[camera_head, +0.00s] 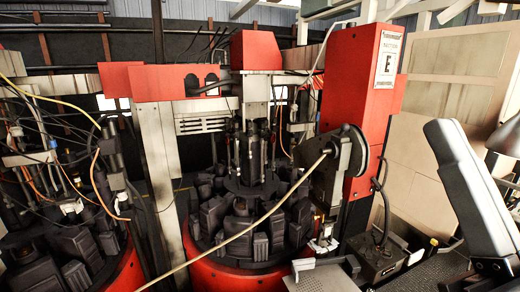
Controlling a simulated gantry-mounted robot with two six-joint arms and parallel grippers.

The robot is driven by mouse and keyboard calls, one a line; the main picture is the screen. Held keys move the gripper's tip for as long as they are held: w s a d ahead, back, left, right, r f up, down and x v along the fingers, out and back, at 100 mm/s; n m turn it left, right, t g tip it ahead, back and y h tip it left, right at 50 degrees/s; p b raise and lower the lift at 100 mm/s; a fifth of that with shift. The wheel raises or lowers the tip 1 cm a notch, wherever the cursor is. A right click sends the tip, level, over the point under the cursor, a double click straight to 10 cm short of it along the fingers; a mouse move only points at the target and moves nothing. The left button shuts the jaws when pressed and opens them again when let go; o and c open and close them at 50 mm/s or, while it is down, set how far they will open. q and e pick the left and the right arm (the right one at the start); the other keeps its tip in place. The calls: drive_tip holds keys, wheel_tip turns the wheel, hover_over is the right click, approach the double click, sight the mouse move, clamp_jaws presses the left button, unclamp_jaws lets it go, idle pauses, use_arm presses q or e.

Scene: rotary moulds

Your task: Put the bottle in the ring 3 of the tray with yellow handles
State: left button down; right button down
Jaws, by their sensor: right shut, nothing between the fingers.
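I do not see the bottle, the tray with yellow handles or its ring 3 in this view. A small pale end piece (324,243) at the lower middle looks like my right gripper, shut and empty. Its outline blends with the dark machinery around it, so I am not sure of it. It is beside the right rim of the central rotary mould machine (225,277). My left gripper does not show.
Dark mould blocks (215,213) ring the central machine. A red column marked E (350,75) stands right of it. A yellow hose (235,233) crosses in front. A grey console panel (468,188) stands at the right. A second rotary machine (125,272) fills the left.

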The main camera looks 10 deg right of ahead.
unclamp_jaws()
drive_tip(key=shift+y, duration=0.3)
